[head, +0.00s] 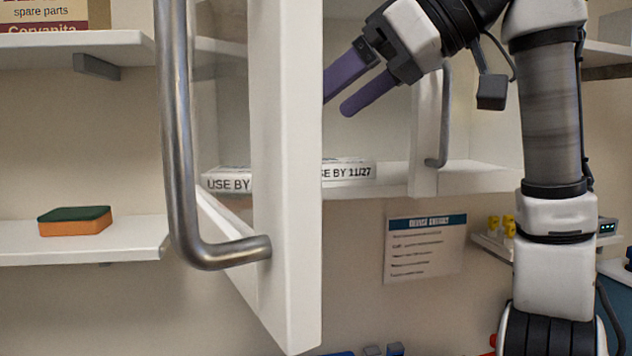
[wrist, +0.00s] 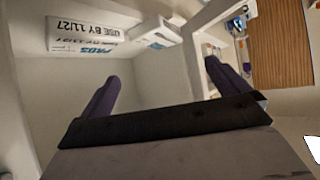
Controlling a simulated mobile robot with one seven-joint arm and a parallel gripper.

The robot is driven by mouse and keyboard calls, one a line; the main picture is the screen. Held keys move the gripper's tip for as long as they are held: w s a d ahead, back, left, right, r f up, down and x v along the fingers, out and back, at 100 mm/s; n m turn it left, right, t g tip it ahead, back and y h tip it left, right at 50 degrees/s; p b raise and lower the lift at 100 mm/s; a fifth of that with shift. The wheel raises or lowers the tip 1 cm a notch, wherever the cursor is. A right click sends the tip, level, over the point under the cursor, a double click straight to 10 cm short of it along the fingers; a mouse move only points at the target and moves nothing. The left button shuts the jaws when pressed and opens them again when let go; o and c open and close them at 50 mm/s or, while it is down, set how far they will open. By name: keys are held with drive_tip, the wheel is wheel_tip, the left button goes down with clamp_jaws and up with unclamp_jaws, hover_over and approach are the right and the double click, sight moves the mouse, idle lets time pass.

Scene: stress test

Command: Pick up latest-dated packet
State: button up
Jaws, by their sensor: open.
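A white packet marked "USE BY 11/27" (head: 350,170) lies on the cabinet shelf, its left end hidden by the open door. Left of it, another packet (head: 226,184) shows only "USE BY"; the door edge hides its date. My gripper (head: 335,104) is open and empty, above and in front of the shelf, apart from both packets. In the wrist view, the 11/27 packet (wrist: 90,32) appears upside down at upper left, beyond my spread purple fingers (wrist: 162,70). A second white packet end (wrist: 156,36) shows beside it; its date is unreadable.
The white cabinet door (head: 288,180) stands open toward me, with a large metal handle (head: 180,150). Another handle (head: 440,115) is at the right, near my arm. A sponge (head: 75,221) sits on the left shelf. A notice (head: 425,247) hangs below the cabinet.

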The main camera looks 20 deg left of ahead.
drive_tip(key=p+x, duration=0.1)
drive_tip(key=x, duration=0.7)
drive_tip(key=shift+s, duration=0.15)
drive_tip(key=shift+p+x, duration=1.05)
drive_tip(key=shift+x, duration=1.75)
drive_tip(key=shift+w, duration=0.2)
drive_tip(key=c, duration=1.2)
